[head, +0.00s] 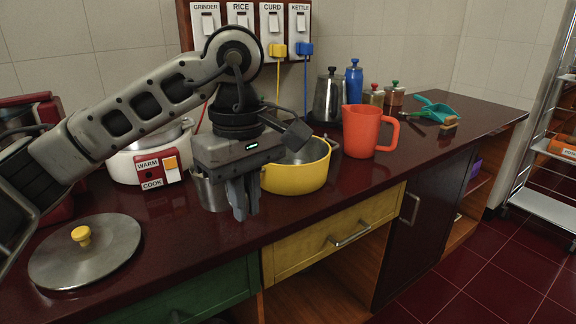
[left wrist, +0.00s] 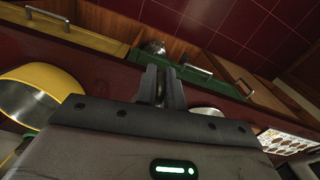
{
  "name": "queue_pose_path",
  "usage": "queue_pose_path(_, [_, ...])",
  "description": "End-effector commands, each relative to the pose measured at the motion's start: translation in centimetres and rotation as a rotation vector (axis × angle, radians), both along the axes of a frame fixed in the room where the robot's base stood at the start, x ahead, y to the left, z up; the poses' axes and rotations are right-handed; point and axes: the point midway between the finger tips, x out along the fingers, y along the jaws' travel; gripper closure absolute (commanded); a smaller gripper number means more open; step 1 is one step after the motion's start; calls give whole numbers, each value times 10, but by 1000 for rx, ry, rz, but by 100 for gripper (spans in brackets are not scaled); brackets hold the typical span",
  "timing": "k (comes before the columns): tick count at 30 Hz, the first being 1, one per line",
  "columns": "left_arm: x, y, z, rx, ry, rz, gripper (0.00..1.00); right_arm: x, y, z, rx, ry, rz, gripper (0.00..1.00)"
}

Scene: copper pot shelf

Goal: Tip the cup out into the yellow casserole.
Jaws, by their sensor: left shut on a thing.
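The steel cup (head: 209,192) is upright, partly behind my left gripper in the head view; I cannot tell whether it touches the counter. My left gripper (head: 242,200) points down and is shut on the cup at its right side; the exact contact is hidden. The fingers also show in the left wrist view (left wrist: 162,90), with a pale bit of the cup (left wrist: 207,111) beside them. The yellow casserole (head: 298,180) stands open just right of the gripper, its left part hidden by it. It also shows in the left wrist view (left wrist: 30,80). My right gripper is not in view.
A white cooker (head: 128,165) stands behind my arm, and a steel lid (head: 85,252) with a yellow knob lies front left. An orange-red pitcher (head: 362,132) stands right of the casserole, with bottles behind. The counter's right front is clear.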

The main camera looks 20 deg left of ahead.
Motion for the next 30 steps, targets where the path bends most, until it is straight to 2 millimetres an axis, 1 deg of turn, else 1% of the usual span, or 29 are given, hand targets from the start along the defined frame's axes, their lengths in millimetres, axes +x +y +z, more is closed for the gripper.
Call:
queue_pose_path(11, [0,0,-1,0,0,-4,100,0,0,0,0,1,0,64])
queue_pose_path(14, [0,2,-7,1,4,-52,100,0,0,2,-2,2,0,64])
queue_pose_path(17, [-1,5,-24,2,6,-178,100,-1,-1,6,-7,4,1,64])
queue_pose_path(21, [-7,11,-57,2,7,-445,100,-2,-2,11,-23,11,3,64])
queue_pose_path(24, [-14,15,-80,3,6,-642,100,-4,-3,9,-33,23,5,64])
queue_pose_path(27, [-21,17,-98,1,4,-809,100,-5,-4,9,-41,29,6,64])
queue_pose_path(30, [-27,19,-110,0,2,-929,100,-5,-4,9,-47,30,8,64])
